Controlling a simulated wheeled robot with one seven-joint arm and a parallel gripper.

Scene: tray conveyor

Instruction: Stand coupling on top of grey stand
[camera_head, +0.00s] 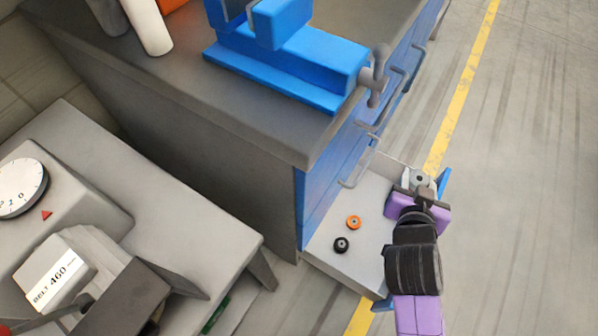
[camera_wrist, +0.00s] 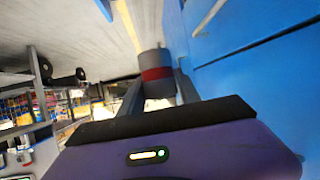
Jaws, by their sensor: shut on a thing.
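My gripper (camera_head: 418,190), purple with dark fingers, hangs over the far end of an open drawer. In the wrist view its fingers (camera_wrist: 159,88) are shut on a grey cylinder with a red band (camera_wrist: 157,73), which seems to be the coupling. In the head view my gripper and wrist mostly hide what is held. A light grey piece with a dark hole (camera_head: 419,177) shows just past the fingers; I cannot tell whether it is the held part or a separate thing. I cannot make out the grey stand for certain in either view.
The open drawer (camera_head: 330,262) juts from the blue workbench and holds an orange ring (camera_head: 353,222) and a black ring (camera_head: 341,244). A blue vise (camera_head: 300,65) stands on the bench top (camera_head: 240,110). A grey machine table (camera_head: 150,190) is at left. Open floor lies right.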

